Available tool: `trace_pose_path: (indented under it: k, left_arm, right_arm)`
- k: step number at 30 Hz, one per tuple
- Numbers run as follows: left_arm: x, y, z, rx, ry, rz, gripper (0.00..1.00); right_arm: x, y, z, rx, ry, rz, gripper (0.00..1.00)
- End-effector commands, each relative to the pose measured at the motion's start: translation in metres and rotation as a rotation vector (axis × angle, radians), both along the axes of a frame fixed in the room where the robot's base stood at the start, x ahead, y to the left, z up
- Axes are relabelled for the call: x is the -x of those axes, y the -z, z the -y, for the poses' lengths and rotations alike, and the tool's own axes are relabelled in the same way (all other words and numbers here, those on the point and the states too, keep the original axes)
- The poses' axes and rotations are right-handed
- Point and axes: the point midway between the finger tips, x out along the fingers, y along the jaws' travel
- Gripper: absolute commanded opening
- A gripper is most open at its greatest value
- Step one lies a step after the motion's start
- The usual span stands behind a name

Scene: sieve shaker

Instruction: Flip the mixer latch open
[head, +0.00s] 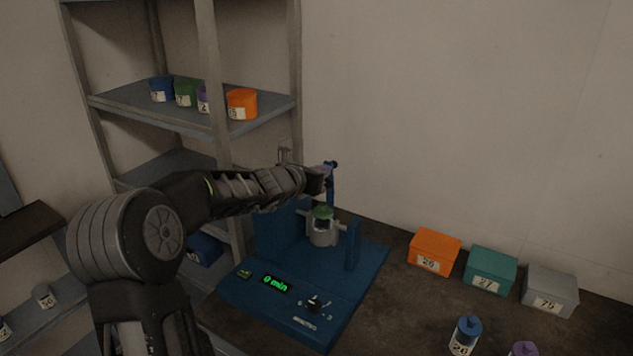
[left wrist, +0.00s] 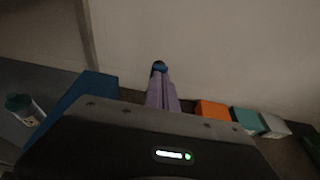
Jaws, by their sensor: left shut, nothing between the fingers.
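The blue mixer (head: 270,262) stands on the dark table with a lit "0 min" display; part of it shows in the left wrist view (left wrist: 88,92). A jar with a green lid (head: 322,213) sits in its grey holder; a green-lidded jar (left wrist: 24,107) also shows in the left wrist view. The blue latch arm (head: 331,185) stands raised behind the jar, with a dark knob (head: 334,164) on top. My left gripper (head: 325,178) is beside it. In the left wrist view its fingers (left wrist: 161,85) are shut and empty, the knob just beyond their tips; contact is unclear. My right gripper is not in view.
Orange (head: 434,253), teal (head: 490,271) and grey (head: 549,291) boxes stand right of the mixer along the wall. A blue-capped bottle (head: 465,335) is nearer the front. A metal shelf (head: 165,110) with several coloured containers stands behind on the left, close to my left arm.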

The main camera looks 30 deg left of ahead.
Motion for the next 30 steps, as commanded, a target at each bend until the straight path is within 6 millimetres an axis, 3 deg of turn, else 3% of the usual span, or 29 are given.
trace_pose_path:
  k: [13, 30]
  left_arm:
    - [-0.036, -0.013, -0.001, -0.001, 0.001, -0.001, 0.0]
    - [-0.046, -0.016, 0.0, 0.0, 0.002, 0.004, 0.0]
  right_arm:
    - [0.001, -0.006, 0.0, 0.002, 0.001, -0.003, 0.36]
    - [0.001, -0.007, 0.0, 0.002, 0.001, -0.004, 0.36]
